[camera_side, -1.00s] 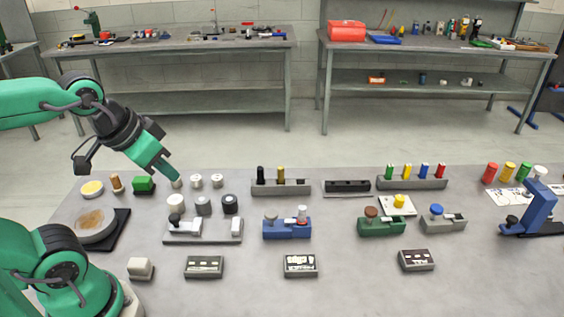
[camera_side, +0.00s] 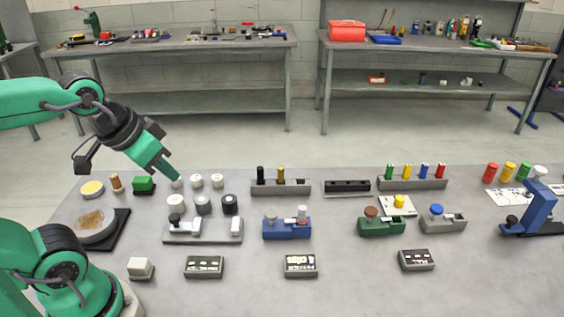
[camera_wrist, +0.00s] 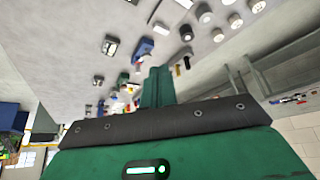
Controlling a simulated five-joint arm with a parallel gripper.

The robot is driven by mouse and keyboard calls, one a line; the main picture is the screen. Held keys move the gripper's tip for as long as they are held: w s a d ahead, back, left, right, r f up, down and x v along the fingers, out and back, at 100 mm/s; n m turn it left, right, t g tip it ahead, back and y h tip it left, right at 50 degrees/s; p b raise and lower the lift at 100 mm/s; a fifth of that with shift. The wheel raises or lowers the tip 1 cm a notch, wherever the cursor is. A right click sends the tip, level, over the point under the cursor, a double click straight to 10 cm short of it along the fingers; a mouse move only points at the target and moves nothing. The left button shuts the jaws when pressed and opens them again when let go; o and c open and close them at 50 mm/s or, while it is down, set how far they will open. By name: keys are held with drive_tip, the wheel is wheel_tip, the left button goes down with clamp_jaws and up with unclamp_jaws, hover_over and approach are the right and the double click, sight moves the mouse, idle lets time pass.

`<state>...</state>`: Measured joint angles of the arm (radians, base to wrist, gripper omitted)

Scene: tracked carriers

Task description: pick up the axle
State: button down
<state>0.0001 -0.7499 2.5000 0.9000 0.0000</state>
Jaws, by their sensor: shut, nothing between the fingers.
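My gripper (camera_side: 174,175) is shut and empty. Its fingertips point down and to the right over the back left of the table, in front of or just above a row of small white round pieces (camera_side: 197,181). In the wrist view the closed green fingers (camera_wrist: 158,75) also show with nothing between them. I cannot tell for sure which piece is the axle. Upright rod-like pieces include a black one (camera_side: 260,175) and a gold one (camera_side: 281,175) in a grey rack (camera_side: 270,189), both right of my gripper and apart from it.
A second rack (camera_side: 412,183) holds several coloured pegs. Left of my gripper are a green block (camera_side: 144,185) and a brown peg (camera_side: 117,184). Blue (camera_side: 287,229) and green (camera_side: 381,227) carriers stand mid-table. The front strip is mostly clear around small dark boxes (camera_side: 204,267).

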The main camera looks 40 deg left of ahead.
drive_tip(key=c, duration=1.3)
unclamp_jaws()
drive_tip(key=shift+o, duration=0.2)
drive_tip(key=n+g, duration=0.1)
drive_tip(key=g, duration=0.4)
hover_over(301, 207)
wheel_tip(301, 207, down, 11)
drive_tip(key=shift+w+f, duration=0.1)
drive_tip(key=shift+f, duration=0.05)
drive_tip(key=shift+w+d+f+g, duration=0.2)
drive_tip(key=shift+f+g, duration=0.1)
drive_tip(key=shift+f, duration=1.4)
